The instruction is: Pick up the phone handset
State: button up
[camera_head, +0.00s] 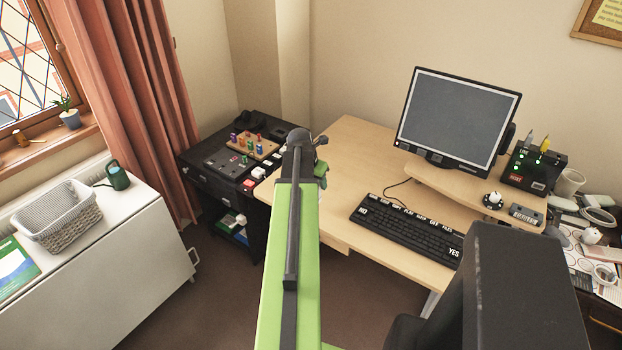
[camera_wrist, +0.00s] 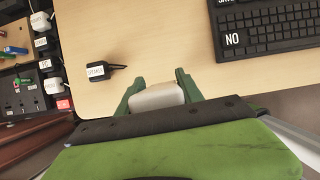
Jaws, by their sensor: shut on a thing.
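My gripper (camera_wrist: 158,88) shows in the wrist view with its two green fingers on either side of a pale, rounded, light grey thing (camera_wrist: 157,97). The fingers are shut on it, over the desk's left part. Only one smooth end of it shows, so I cannot tell for certain that it is the phone handset.
The desk (camera_head: 345,150) bears a black keyboard (camera_head: 405,225) and a monitor (camera_head: 458,115). A small black labelled thing (camera_wrist: 97,71) lies on the desk near my gripper. A black cabinet (camera_head: 205,175) with coloured controls stands left. A black chair back (camera_head: 520,290) stands in front.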

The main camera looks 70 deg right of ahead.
jog(key=s+a+r+p, duration=0.4)
jog(key=s+r, duration=0.1)
jog(key=s, duration=0.3)
jog(key=shift+a+r+p, duration=0.25)
jog(key=shift+r+p, duration=0.05)
jog(key=shift+r, duration=0.05)
